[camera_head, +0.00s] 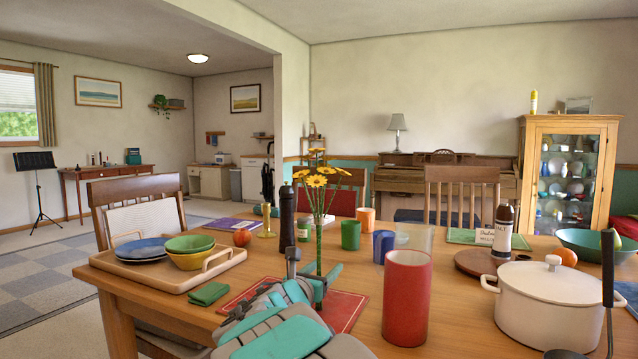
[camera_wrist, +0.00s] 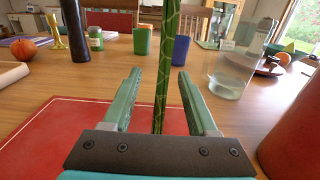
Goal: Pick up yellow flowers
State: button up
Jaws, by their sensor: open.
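The yellow flowers (camera_head: 318,178) stand upright above the dining table in the head view, with long green stems. The blossoms are out of the wrist view; only the stems (camera_wrist: 166,50) show there. My gripper (camera_head: 312,270) is open around the lower stems, with one finger on each side. In the wrist view my gripper (camera_wrist: 160,75) shows the stems between its fingers, with gaps on both sides. The foot of the stems is hidden by my gripper.
A red cup (camera_head: 406,298) stands close on the right, and a dark pepper mill (camera_head: 287,220) close on the left. A green cup (camera_head: 350,235), blue cup (camera_head: 383,246) and clear glass vessel (camera_wrist: 236,68) stand behind. A white pot (camera_head: 548,305) is farther right.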

grip_shut()
dwell(0.5)
